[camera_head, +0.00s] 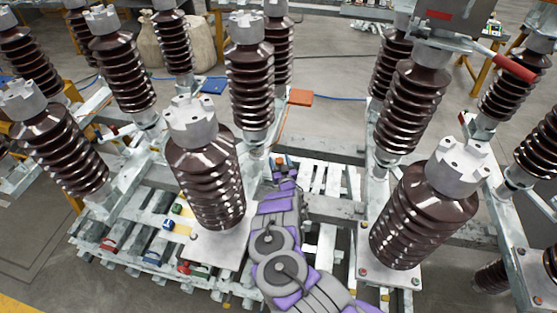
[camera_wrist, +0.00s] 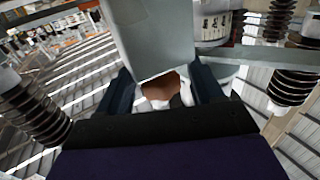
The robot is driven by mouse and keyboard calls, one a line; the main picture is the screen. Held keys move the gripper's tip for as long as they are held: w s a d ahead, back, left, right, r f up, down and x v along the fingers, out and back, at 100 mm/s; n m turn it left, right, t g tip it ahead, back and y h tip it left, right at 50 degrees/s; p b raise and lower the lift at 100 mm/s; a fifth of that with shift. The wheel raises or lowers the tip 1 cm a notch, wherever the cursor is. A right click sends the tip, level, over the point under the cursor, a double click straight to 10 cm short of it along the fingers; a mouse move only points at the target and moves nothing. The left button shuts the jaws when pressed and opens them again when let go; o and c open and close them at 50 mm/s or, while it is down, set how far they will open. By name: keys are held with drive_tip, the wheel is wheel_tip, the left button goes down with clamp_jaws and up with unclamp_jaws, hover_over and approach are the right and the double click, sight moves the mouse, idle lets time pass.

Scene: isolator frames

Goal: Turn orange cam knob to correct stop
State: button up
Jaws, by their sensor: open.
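My gripper (camera_head: 284,177) is at the end of my purple and grey arm, low between the insulator columns in the head view. A small orange piece (camera_head: 280,160), likely the cam knob, shows just beyond its tip. In the wrist view my gripper (camera_wrist: 160,73) is open, with one dark finger on each side. A brown-orange rounded part (camera_wrist: 161,88) sits between the fingers, partly hidden by a grey block. I cannot tell whether the fingers touch it. The knob's marks and stops cannot be made out.
The grey block (camera_wrist: 152,38) stands close in front of the fingers. Ribbed brown insulators (camera_head: 207,185) and (camera_head: 425,225) flank my arm. Galvanised beams (camera_head: 335,212) surround it closely. An orange plate (camera_head: 301,97) lies farther back. Open floor (camera_head: 335,60) shows behind.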

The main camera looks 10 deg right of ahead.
drive_tip(key=shift+w+a, duration=0.1)
drive_tip(key=shift+w, duration=0.8)
drive_tip(key=c, duration=1)
drive_tip(key=shift+r+n+y, duration=0.1)
drive_tip(key=shift+n+y, duration=0.2)
drive_tip(key=shift+y, duration=0.1)
